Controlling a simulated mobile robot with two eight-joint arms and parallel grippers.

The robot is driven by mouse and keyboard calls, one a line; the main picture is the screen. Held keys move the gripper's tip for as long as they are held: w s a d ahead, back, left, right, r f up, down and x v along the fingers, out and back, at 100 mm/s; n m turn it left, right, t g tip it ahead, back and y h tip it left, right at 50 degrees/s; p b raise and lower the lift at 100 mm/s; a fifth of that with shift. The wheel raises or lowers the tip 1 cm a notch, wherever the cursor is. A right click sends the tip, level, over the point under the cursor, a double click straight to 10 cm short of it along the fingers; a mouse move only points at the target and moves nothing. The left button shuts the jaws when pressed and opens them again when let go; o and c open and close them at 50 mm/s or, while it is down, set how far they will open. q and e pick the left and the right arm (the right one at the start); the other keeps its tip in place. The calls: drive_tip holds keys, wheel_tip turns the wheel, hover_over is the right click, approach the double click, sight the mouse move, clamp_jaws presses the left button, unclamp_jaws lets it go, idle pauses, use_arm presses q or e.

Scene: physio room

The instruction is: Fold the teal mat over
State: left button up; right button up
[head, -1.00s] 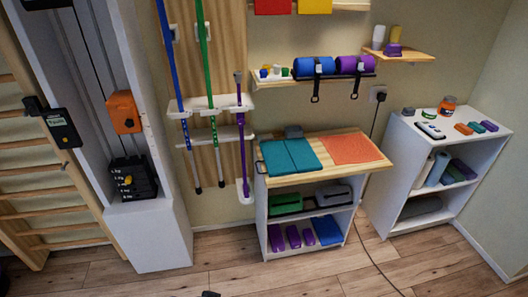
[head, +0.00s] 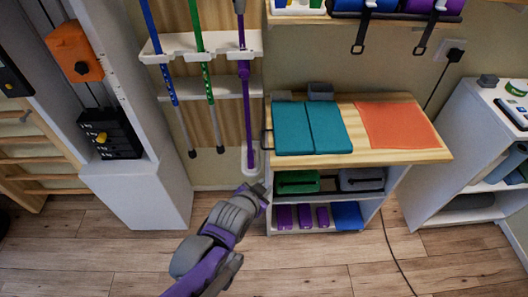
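The teal mat (head: 292,130) lies flat on the left part of the wooden top of a low shelf unit (head: 375,158). A line runs across it from back to front, dividing it into two panels. My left gripper (head: 262,190) is at the front left of the unit, lower in the picture than the mat and apart from it. Its fingers are small and dark here, and I cannot tell whether they are open or shut. My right gripper is not in view.
An orange mat (head: 398,125) lies to the right on the same top. A small grey object (head: 320,91) sits behind the teal mat. A purple pole (head: 246,100) hangs close left of the unit. A white shelf (head: 455,150) stands at right.

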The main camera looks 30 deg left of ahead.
use_arm(q)
drive_tip(key=w+a+f+m+t+y+b, duration=0.1)
drive_tip(key=w+a+f+m+t+b, duration=0.3)
drive_tip(key=w+f+b, duration=0.4)
drive_tip(key=m+t+y, duration=0.2)
drive_tip(key=t, duration=0.3)
approach(261, 138)
drive_tip(key=x, duration=1)
drive_tip(key=shift+d+f+p, duration=0.1)
drive_tip(key=shift+f+p, duration=0.15)
drive_tip(key=shift+p, duration=0.15)
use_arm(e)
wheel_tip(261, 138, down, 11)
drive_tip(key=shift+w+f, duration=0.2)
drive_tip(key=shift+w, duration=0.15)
use_arm(q)
clamp_jaws()
